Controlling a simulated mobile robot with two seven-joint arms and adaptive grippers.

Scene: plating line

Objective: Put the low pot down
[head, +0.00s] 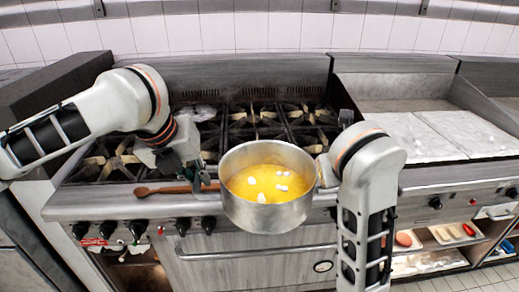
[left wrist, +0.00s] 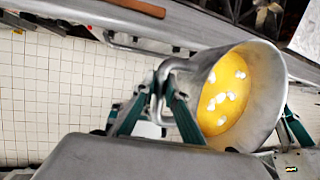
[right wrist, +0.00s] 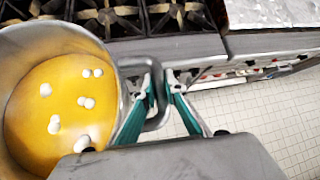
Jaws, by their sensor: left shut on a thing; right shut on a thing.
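The low pot (head: 266,214) is a round metal pot with yellow liquid and several small white pieces in it. It hangs about level in front of the range's front edge, and floor tiles show beside it in both wrist views. My left gripper (head: 203,181) is shut on its left handle; the hold also shows in the left wrist view (left wrist: 165,80). My right gripper (head: 324,172) is shut on the opposite handle, seen in the right wrist view (right wrist: 160,82). My right wrist partly hides that handle in the head view.
The range's burners (head: 255,116) with dark grates lie behind the pot and look empty. A wooden spoon (head: 168,189) lies on the front ledge, left of the pot. A flat griddle (head: 410,136) is at the right, above shelves with food trays (head: 455,232).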

